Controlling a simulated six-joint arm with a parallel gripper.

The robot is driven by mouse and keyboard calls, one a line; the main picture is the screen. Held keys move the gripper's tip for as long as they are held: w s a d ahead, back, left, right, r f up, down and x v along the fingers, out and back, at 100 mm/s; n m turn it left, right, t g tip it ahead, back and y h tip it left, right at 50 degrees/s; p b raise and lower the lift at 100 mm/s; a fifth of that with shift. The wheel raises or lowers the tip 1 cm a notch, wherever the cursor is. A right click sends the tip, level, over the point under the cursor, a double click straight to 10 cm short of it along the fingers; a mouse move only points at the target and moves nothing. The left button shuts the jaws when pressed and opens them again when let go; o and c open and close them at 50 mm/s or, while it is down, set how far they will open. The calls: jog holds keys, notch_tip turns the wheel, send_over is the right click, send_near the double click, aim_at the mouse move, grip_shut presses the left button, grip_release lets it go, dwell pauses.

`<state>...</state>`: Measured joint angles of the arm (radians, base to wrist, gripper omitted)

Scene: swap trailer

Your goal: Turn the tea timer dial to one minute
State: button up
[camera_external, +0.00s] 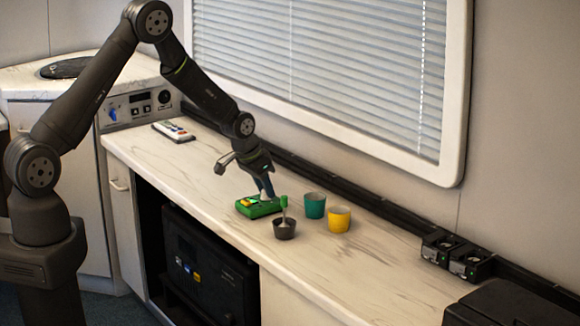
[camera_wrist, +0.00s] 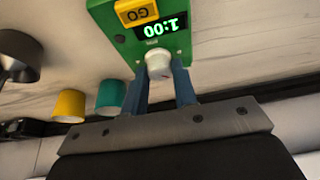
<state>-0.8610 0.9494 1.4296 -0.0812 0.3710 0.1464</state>
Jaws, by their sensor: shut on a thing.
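The tea timer (camera_external: 260,207) is a green box on the counter. In the external view my gripper (camera_external: 266,190) points down at the timer, and the dial is mostly hidden there.
A dark cup (camera_external: 285,231) with a green-handled utensil (camera_external: 284,204) stands close in front of the timer. A teal cup (camera_external: 315,206) and a yellow cup (camera_external: 339,220) stand to its right. A remote-like device (camera_external: 173,131) lies far left.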

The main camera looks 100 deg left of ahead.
jog(key=shift+s+f, duration=0.1)
jog(key=o, duration=1)
jog(key=v, duration=1.7)
jog(key=shift+r, duration=0.25)
jog(key=x, duration=1.7)
jog(key=shift+f, duration=0.15)
